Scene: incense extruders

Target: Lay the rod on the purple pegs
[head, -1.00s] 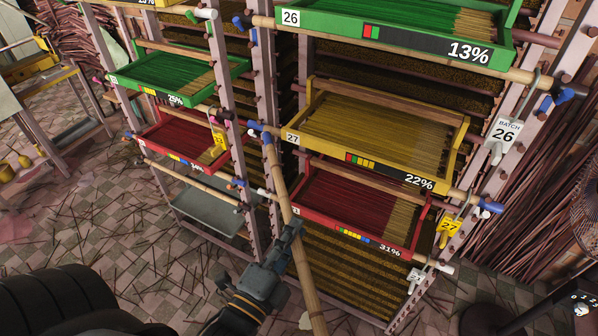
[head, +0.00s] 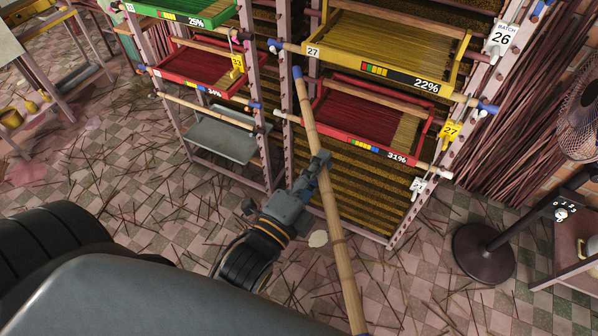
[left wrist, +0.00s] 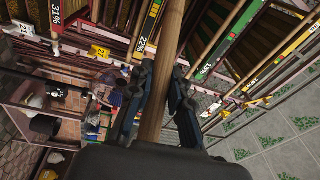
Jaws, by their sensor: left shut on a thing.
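The rod (head: 324,190) is a long bamboo pole with a blue upper end (head: 297,72). My left gripper (head: 321,166) is shut on it partway along. The rod slants from the blue end, in front of the rack post left of the yellow tray 27, to the lower right, leaving the picture at the bottom. The left wrist view shows the rod (left wrist: 172,40) between the two dark fingers (left wrist: 160,105). Pegs line the rack posts (head: 288,130), but I cannot tell which are purple. My right gripper is out of view.
The rack holds a yellow tray (head: 390,75) and a red tray (head: 340,135), with bamboo rods across it. A tag 27 (head: 450,130) hangs at right. A fan (head: 485,250) stands right of the rack. The floor (head: 130,190) has scattered sticks.

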